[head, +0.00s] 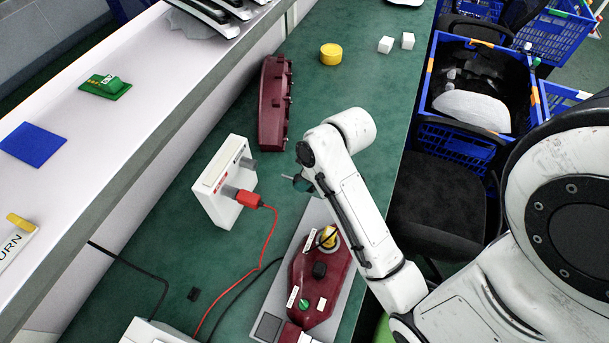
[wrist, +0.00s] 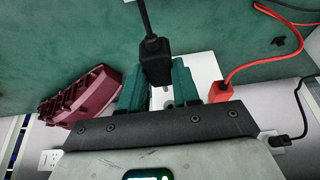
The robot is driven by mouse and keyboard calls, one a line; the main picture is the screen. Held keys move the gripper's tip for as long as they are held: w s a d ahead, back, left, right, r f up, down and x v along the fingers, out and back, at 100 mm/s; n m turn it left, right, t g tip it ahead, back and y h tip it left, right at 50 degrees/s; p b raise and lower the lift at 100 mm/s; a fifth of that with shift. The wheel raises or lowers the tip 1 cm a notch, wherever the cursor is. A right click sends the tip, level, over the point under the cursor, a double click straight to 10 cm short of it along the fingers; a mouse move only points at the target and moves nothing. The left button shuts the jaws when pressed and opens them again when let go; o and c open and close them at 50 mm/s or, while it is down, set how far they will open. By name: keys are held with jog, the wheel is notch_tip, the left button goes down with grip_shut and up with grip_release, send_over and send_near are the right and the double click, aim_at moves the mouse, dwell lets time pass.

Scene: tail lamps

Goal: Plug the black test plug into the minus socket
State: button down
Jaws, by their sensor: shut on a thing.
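My gripper (head: 302,184) is shut on the black test plug (wrist: 155,62), which sits between the green fingers in the wrist view (wrist: 158,82). Its cable runs up out of the wrist view. In the head view a thin grey pin (head: 287,177) points left from the fingers toward the white socket box (head: 212,190). A clear gap lies between the pin and the box. The grey minus socket (head: 248,163) on the box is empty. A red plug (head: 248,198) sits in the box's other socket. The box also shows behind the fingers in the wrist view (wrist: 205,70).
A dark red lamp housing (head: 273,103) lies behind the box. Another red lamp (head: 322,285) with a yellow part lies on a grey plate below my arm. The red cable (head: 268,245) crosses the green table. A yellow cylinder (head: 331,54) and white cubes (head: 386,44) stand farther back.

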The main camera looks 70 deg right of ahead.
jog(key=shift+r+p, duration=0.2)
jog(key=shift+p, duration=0.15)
jog(key=shift+w+a+f, duration=0.1)
jog(key=shift+w, duration=1.3)
jog(key=shift+w+f, duration=0.1)
jog(key=shift+w, duration=1.3)
jog(key=shift+p, duration=1.1)
jog(key=shift+w, duration=0.2)
jog(key=shift+w, duration=1.2)
jog(key=shift+w, duration=0.25)
jog(key=shift+w, duration=0.8)
